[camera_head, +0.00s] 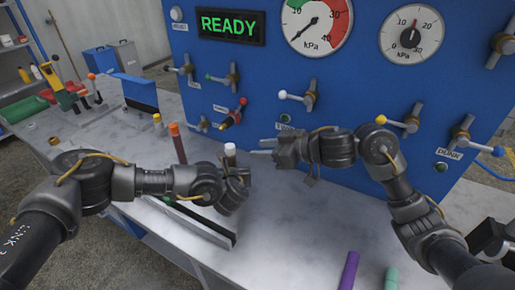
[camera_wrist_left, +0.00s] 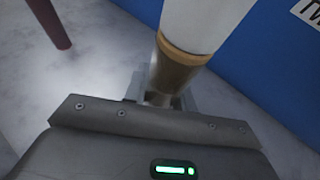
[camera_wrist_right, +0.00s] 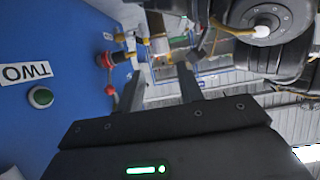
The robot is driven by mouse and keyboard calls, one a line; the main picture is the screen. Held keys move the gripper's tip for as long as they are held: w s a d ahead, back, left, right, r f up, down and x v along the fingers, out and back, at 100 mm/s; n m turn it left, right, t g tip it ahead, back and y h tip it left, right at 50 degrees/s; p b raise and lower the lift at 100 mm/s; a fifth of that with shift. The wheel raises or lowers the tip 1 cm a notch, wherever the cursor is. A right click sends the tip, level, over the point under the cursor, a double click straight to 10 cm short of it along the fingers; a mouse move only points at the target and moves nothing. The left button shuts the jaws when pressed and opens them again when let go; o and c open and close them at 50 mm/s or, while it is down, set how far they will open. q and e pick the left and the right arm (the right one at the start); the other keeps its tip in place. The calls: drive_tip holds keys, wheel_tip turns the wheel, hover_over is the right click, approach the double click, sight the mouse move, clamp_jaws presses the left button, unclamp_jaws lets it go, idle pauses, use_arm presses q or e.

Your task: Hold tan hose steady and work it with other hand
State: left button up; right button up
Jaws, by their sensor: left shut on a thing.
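The tan hose (camera_wrist_left: 172,72) stands up in the jaws of my left gripper (camera_wrist_left: 160,98), with a wide white end (camera_wrist_left: 208,20) above a tan band. In the head view the white end (camera_head: 230,150) shows just above my left gripper (camera_head: 240,180), which is shut on the hose and hides much of it. My right gripper (camera_head: 262,148) is to the right of the hose's top, its fingers pointing left. In the right wrist view its two fingers (camera_wrist_right: 165,75) stand apart with no hose clearly between them.
A blue panel (camera_head: 330,75) with gauges, valve levers and a READY display stands close behind both grippers. An orange-brown hose (camera_head: 177,142) stands to the left. A purple hose (camera_head: 349,270) and a teal hose (camera_head: 391,278) are at the front. The grey bench (camera_head: 290,225) between is clear.

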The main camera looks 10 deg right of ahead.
sight(230, 145)
drive_tip(key=x, duration=1.2)
drive_tip(key=c, duration=0.7)
drive_tip(key=shift+c, duration=0.3)
drive_tip(key=shift+r, duration=0.65)
drive_tip(key=shift+r, duration=2.2)
drive_tip(key=shift+r, duration=0.15)
drive_tip(key=shift+r, duration=1.35)
